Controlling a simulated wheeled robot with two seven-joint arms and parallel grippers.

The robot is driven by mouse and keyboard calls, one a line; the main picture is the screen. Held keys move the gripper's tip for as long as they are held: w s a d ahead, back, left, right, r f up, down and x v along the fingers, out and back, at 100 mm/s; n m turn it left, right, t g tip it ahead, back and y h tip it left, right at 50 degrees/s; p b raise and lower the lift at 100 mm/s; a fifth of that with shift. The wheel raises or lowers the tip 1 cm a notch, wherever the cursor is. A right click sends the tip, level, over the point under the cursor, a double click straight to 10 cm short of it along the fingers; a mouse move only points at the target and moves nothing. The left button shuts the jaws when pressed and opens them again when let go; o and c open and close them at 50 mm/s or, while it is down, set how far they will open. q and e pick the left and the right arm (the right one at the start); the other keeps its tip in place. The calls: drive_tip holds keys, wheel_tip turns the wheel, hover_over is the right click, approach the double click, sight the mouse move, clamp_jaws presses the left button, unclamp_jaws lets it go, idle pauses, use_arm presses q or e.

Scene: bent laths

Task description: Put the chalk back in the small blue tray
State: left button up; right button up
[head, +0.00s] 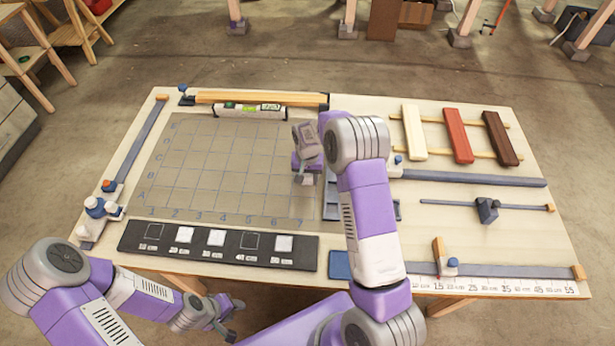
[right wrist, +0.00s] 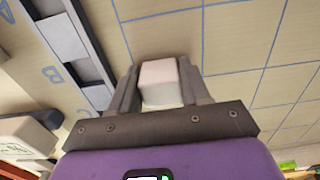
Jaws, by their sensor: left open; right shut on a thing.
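My right gripper (head: 304,180) is over the right side of the gridded board, near column 7. In the right wrist view its fingers (right wrist: 160,88) are shut on a pale white block, which I take to be the chalk (right wrist: 160,80). In the head view the chalk is too hidden by the gripper to make out. The small blue tray (head: 339,265) lies at the table's front edge, right of the black strip. My right arm covers part of its right side, and I see nothing in its visible part. My left gripper (head: 230,318) is open and empty, before the table's front edge.
A black strip (head: 201,256) with white and dark squares lies left of the blue tray. A grey slotted holder (head: 331,200) is partly behind my right arm. Clamps stand at left and right, including one with a wooden jaw (head: 438,250). Three coloured bars (head: 458,136) lie at back right.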

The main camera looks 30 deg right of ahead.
drive_tip(key=o, duration=1.3)
